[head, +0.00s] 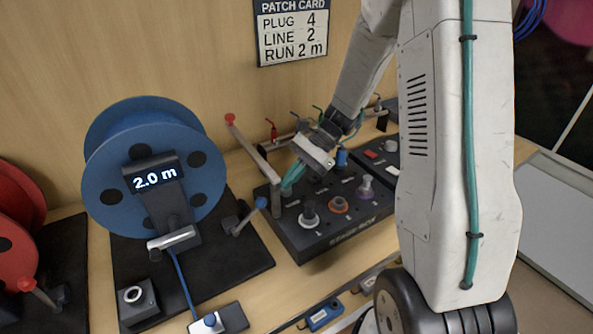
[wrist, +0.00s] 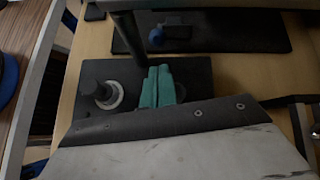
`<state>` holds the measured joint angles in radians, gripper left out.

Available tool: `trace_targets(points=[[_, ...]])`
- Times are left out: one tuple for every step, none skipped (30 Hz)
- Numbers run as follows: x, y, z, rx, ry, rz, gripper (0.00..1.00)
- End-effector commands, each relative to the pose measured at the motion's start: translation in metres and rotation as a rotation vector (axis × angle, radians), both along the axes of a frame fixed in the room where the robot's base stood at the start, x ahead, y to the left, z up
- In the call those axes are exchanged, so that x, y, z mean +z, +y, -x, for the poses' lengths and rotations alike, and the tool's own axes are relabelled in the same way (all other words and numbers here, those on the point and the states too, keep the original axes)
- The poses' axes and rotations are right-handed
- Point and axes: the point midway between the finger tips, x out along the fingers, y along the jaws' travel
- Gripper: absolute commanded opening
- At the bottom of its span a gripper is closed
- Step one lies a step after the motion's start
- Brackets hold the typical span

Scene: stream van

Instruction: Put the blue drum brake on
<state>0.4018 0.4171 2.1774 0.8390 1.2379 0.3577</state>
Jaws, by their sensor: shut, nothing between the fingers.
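The blue drum (head: 150,165) stands upright on a dark base plate, its display reading 2.0 m. A short lever with a blue knob (head: 261,202) rises from a small bracket at the drum's right. My gripper (head: 291,180) has teal fingers, shut and empty, over the left part of the black stage box (head: 325,240). It is apart from the lever, to its upper right in the head view. In the wrist view the shut fingers (wrist: 157,85) are over the box.
A grey bar with a red end (head: 231,118) stands between the drum and my gripper. The box bears several connectors, one with an orange ring (head: 339,205). A red drum (head: 18,225) is at the far left. A blue cable (head: 183,280) runs down from the blue drum.

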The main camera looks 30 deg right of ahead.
Motion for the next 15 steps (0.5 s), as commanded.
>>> trace_targets(points=[[-0.006,0.009,0.002,0.004,0.003,-0.001,0.0],[-0.009,0.013,0.002,0.003,0.003,-0.001,0.0],[-0.013,0.018,0.002,0.003,0.003,-0.001,0.0],[-0.016,0.022,0.002,0.004,0.002,-0.001,0.0],[-0.019,0.025,0.003,0.003,0.003,0.0,0.0],[-0.022,0.029,0.003,0.001,0.002,-0.001,0.0],[-0.024,0.031,0.003,0.002,0.003,-0.001,0.0],[-0.025,0.034,0.003,0.003,0.002,-0.001,0.0],[-0.027,0.036,0.003,0.002,0.002,0.0,0.0],[-0.028,0.037,0.003,0.002,0.001,0.0,0.0],[-0.029,0.039,0.003,0.001,0.0,0.0,0.0],[-0.03,0.039,0.003,0.001,0.0,0.0,0.0],[-0.03,0.04,0.003,0.001,-0.001,0.0,0.0],[-0.03,0.04,0.003,0.001,-0.001,0.0,0.0],[-0.031,0.04,0.003,0.001,-0.001,0.0,0.0]])
